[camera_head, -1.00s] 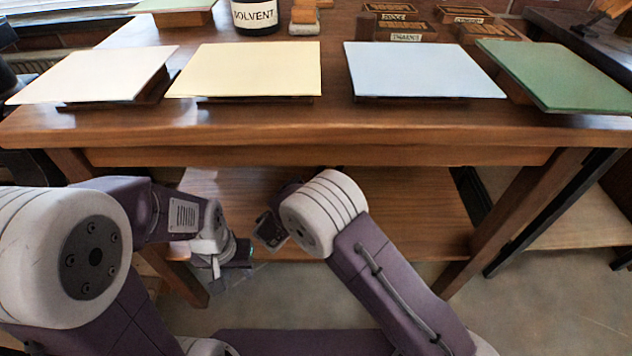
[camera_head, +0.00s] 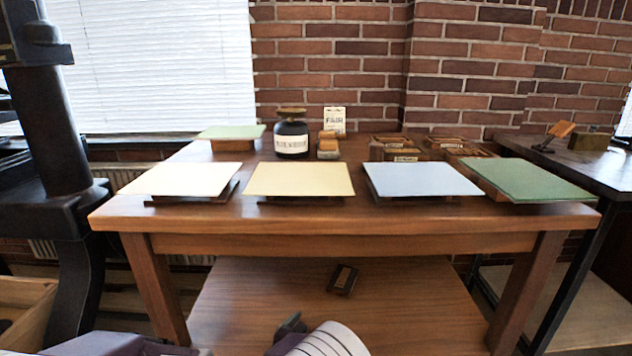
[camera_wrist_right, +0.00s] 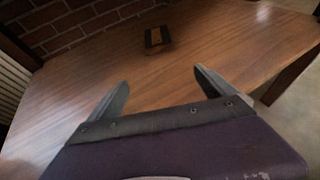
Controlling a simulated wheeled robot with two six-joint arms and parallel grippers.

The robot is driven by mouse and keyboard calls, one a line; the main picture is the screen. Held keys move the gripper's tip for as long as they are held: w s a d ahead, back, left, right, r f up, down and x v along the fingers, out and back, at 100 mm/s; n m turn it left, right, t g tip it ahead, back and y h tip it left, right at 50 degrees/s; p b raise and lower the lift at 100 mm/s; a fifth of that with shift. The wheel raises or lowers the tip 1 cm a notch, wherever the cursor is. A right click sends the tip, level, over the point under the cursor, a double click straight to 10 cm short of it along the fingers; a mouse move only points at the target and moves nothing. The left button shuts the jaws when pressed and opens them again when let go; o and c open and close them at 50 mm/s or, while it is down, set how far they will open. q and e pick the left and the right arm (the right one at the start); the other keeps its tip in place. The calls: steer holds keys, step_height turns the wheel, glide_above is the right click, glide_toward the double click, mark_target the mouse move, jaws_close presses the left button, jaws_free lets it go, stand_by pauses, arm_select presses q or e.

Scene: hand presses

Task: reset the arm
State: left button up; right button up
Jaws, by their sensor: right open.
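My right arm shows at the bottom of the head view, with part of its dark gripper (camera_head: 290,326) in front of the table's lower shelf (camera_head: 240,300). In the right wrist view the right gripper (camera_wrist_right: 160,88) has its two fingers spread wide with nothing between them. Beyond them is the wooden shelf surface (camera_wrist_right: 200,50). A small dark block with a brown middle (camera_head: 342,279) lies on that shelf, and it also shows beyond the fingers in the wrist view (camera_wrist_right: 158,39). A purple part of my own body is at the bottom left; my left gripper does not show.
The wooden table (camera_head: 330,222) carries a cream sheet (camera_head: 185,179), a yellow sheet (camera_head: 300,179), a light blue sheet (camera_head: 421,180) and a green sheet (camera_head: 535,180). A dark jar (camera_head: 291,137) stands behind. A black press (camera_head: 45,150) stands at the left.

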steer(key=shift+d+r+m, duration=0.3)
steer(key=shift+d+r, duration=0.45)
steer(key=shift+r, duration=0.1)
steer(key=w+d+r+m+g+h+p, duration=0.1)
steer(key=w+d+r+m+h+p, duration=0.2)
steer(key=d+r, duration=0.6)
steer(key=s+d+r+m+g+p, duration=0.25)
steer(key=s+d+m+g, duration=0.65)
steer(key=d, duration=0.9)
steer(key=s+a+f+m+g+y, duration=0.1)
steer(key=s+a+f+m+y, duration=0.15)
steer(key=s+m, duration=0.4)
steer(key=s+a+f+m+y, duration=0.2)
steer(key=s+a+m+y, duration=0.1)
steer(key=s+m, duration=0.3)
steer(key=s+a+f+m+g+y, duration=0.1)
steer(key=s+a+f+m+y, duration=0.2)
steer(key=s, duration=0.5)
arm_select(q)
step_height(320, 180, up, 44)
steer(key=p, duration=3.8)
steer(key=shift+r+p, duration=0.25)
steer(key=shift+p, duration=0.15)
arm_select(e)
step_height(320, 180, up, 39)
steer(key=w+a+m, duration=0.1)
steer(key=m, duration=0.2)
steer(key=shift+a+r+m+t, duration=0.15)
steer(key=shift+a+m+t, duration=0.15)
steer(key=shift+m, duration=0.05)
